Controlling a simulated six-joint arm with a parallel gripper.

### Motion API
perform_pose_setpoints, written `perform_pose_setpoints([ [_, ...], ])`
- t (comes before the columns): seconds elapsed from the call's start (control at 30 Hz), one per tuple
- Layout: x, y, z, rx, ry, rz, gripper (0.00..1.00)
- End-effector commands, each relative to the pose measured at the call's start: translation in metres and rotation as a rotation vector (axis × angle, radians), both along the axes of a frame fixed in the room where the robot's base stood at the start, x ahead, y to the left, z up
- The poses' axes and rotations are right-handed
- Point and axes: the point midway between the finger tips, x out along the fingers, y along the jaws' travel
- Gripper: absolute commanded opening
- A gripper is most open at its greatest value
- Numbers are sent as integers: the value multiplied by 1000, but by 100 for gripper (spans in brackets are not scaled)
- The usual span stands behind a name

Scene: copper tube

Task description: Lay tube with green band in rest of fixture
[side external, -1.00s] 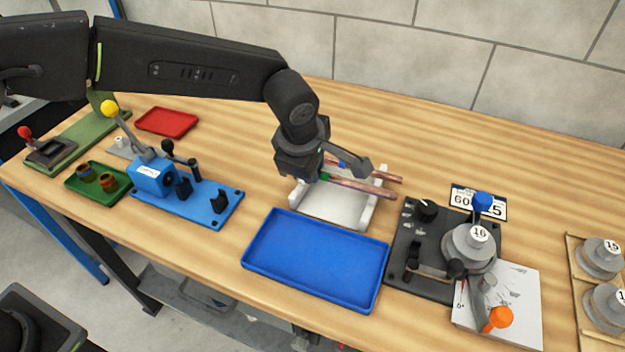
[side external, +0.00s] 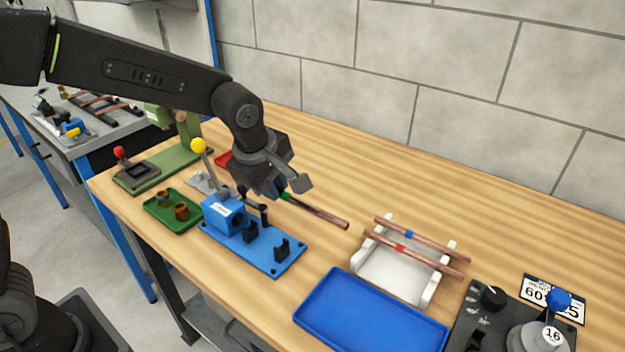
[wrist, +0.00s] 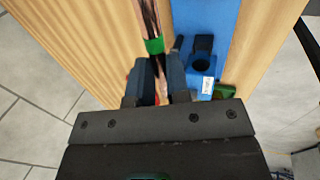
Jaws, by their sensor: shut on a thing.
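The copper tube with the green band (side external: 318,211) is in my gripper (side external: 277,190). It sticks out to the right, tilted in the picture, above the table behind the blue fixture (side external: 262,254). The fixture has a blue block and two black upright rests (side external: 282,250); no tube lies in them. In the wrist view, my gripper (wrist: 160,78) is shut on the tube (wrist: 150,15) just below its green band, with the fixture (wrist: 205,18) to the right.
A white rack (side external: 392,276) holds a blue-banded and a red-banded tube. A blue tray (side external: 365,315) lies in front of it. A lever with a yellow knob (side external: 198,146) and a green tray with small rings (side external: 160,214) stand left of the fixture.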

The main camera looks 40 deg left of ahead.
Motion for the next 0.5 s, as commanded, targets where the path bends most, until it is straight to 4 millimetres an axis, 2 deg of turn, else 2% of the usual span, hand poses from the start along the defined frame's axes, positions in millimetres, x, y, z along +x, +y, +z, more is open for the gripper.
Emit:
perform_pose_setpoints([
  [0.1,-19,17,-4,-1,-2,3,0],
  [0.2,-29,24,-7,0,-3,3,0],
  [0.5,-33,27,-9,1,-3,1,0],
])
